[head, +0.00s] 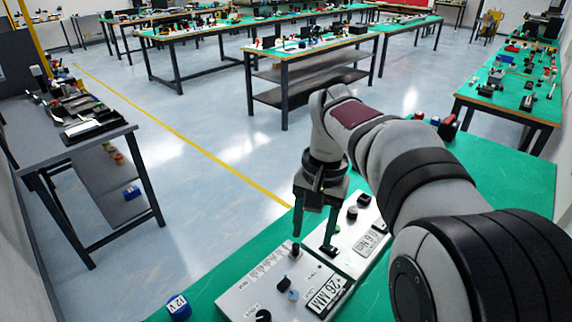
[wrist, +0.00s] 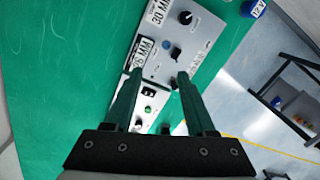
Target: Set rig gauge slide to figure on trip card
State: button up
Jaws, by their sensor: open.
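The rig is two light panels on the green bench top. The near panel (head: 240,293) carries a row of small printed marks (head: 268,264), dark knobs, a blue knob (head: 293,295) and a large-figure card (head: 327,296). The far panel (head: 345,233) carries a smaller card (head: 371,243) and a dark knob (head: 352,213). In the wrist view the cards (wrist: 159,11) and (wrist: 142,52) are blurred; which is the trip card I cannot tell. My gripper (head: 313,243) is open and empty over the panels; its fingers (wrist: 161,73) straddle the join. The slide is not clearly distinguishable.
A blue 12 V block (head: 178,306) lies at the bench's left edge. The green bench top (head: 500,180) is open at right, with small items along its far edge. A dark side table (head: 75,145) stands at left across the floor.

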jog(key=w+f, duration=0.3)
jog(key=w, duration=0.4)
send_over(295, 245)
notch_tip(295, 245, down, 5)
jog(key=shift+h, duration=0.4)
notch_tip(295, 245, down, 16)
jog(key=shift+d+r, duration=0.1)
jog(key=shift+r, duration=0.15)
grip_shut()
